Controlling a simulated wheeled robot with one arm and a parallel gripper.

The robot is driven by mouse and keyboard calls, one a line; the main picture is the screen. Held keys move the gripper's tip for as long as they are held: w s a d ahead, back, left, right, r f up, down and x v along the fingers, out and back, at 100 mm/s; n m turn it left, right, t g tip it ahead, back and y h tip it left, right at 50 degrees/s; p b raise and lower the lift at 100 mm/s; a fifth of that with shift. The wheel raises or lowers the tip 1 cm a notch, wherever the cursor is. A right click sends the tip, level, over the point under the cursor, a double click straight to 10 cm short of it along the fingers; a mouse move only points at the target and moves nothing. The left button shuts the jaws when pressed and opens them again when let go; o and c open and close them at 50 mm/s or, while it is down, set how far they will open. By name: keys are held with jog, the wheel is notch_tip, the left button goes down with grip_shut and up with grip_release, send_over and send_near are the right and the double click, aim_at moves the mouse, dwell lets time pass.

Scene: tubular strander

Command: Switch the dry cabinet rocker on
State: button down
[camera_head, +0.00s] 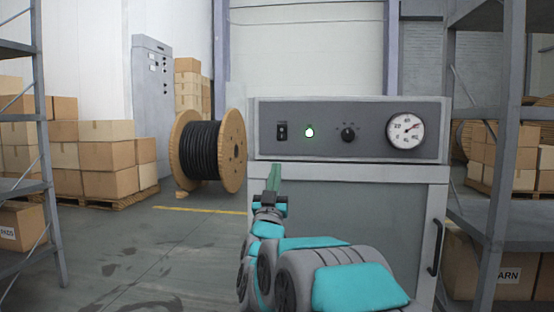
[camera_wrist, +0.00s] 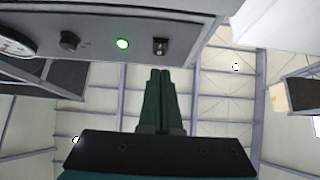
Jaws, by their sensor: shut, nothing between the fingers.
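The dry cabinet (camera_head: 350,215) stands in front of me with a dark grey control panel (camera_head: 380,108) on top. Its small black rocker (camera_head: 282,131) is at the panel's left end; which way it is tipped is too small to tell. It also shows in the wrist view (camera_wrist: 160,46), where the picture is turned over. A green lamp (camera_head: 309,132) beside the rocker is lit. My gripper (camera_head: 275,168) is shut and empty, its green fingers pointing up just below the rocker. In the wrist view the fingertips (camera_wrist: 160,72) line up with the rocker, with a visible gap between.
Right of the lamp are a black knob (camera_head: 348,134) and a round gauge (camera_head: 405,131). The cabinet door has a dark handle (camera_head: 437,246). A cable reel (camera_head: 208,150) and boxes (camera_head: 108,158) stand at left. A metal shelf (camera_head: 497,150) is close on the right.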

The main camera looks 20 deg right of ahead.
jog(key=shift+f+v, duration=0.2)
jog(key=shift+v, duration=1.1)
jog(key=shift+w+d, duration=0.1)
jog(key=shift+w, duration=0.05)
